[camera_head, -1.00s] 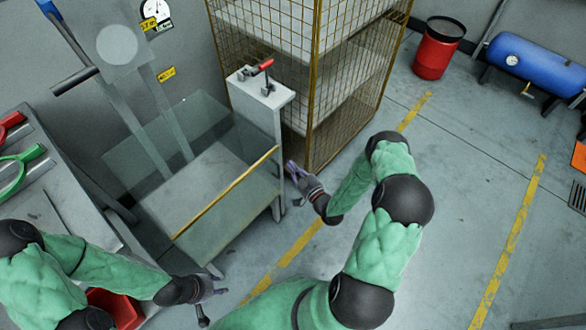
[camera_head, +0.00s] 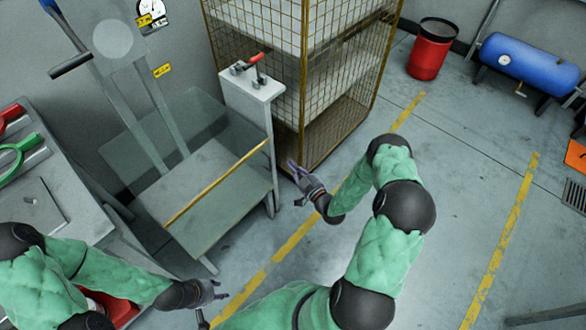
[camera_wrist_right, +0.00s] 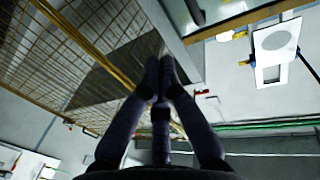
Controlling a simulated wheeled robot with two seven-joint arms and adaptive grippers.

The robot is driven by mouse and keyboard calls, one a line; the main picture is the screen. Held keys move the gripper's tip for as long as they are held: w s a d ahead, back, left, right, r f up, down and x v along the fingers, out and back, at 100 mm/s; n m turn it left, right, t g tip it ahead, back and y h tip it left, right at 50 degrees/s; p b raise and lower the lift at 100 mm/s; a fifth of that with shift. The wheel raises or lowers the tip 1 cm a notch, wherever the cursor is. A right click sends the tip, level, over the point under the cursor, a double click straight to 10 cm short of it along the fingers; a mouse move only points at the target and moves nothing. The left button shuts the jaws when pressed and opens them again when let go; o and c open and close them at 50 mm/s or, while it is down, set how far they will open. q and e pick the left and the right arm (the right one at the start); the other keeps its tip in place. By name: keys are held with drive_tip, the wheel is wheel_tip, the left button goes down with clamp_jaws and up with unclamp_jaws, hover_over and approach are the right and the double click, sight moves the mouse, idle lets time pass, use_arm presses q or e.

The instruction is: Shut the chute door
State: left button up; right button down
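A clear panel with a yellow edge bar (camera_head: 215,182) stands on the grey bench-like machine. It may be the chute door; I cannot tell for sure. A bar with a yellowish edge (camera_wrist_right: 245,24) also crosses the top right of the right wrist view. My right gripper (camera_head: 292,167) is just right of the machine's grey post, apart from the bar and empty. In the right wrist view its fingertips (camera_wrist_right: 160,66) meet. My left gripper (camera_head: 220,291) hangs low, in front of the machine, with nothing visible in it; its finger gap is unclear.
A red-handled clamp (camera_head: 256,68) sits on the grey post (camera_head: 252,97). A yellow wire cage (camera_head: 304,80) stands behind my right gripper. A table with tools (camera_head: 60,185) is at the left. A red drum (camera_head: 431,50) and a blue tank (camera_head: 530,62) stand far back.

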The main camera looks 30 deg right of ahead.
drive_tip(key=s+d+p, duration=0.2)
drive_tip(key=s+d, duration=0.1)
drive_tip(key=s, duration=0.5)
drive_tip(key=shift+s, duration=0.15)
drive_tip(key=shift+a, duration=0.1)
drive_tip(key=a+f+m+g+y+p, duration=0.1)
drive_tip(key=a+f+g, duration=0.2)
drive_tip(key=a+g, duration=0.3)
drive_tip(key=a+f+m+g+y, duration=0.1)
drive_tip(key=a+f+g, duration=0.25)
drive_tip(key=a, duration=0.55)
drive_tip(key=s+a+r+m+g, duration=0.1)
drive_tip(key=s+a+r+g, duration=0.1)
drive_tip(key=s+a+g, duration=0.6)
drive_tip(key=s+a, duration=0.2)
drive_tip(key=s, duration=0.5)
drive_tip(key=shift+a+p, duration=0.3)
drive_tip(key=shift+a, duration=0.05)
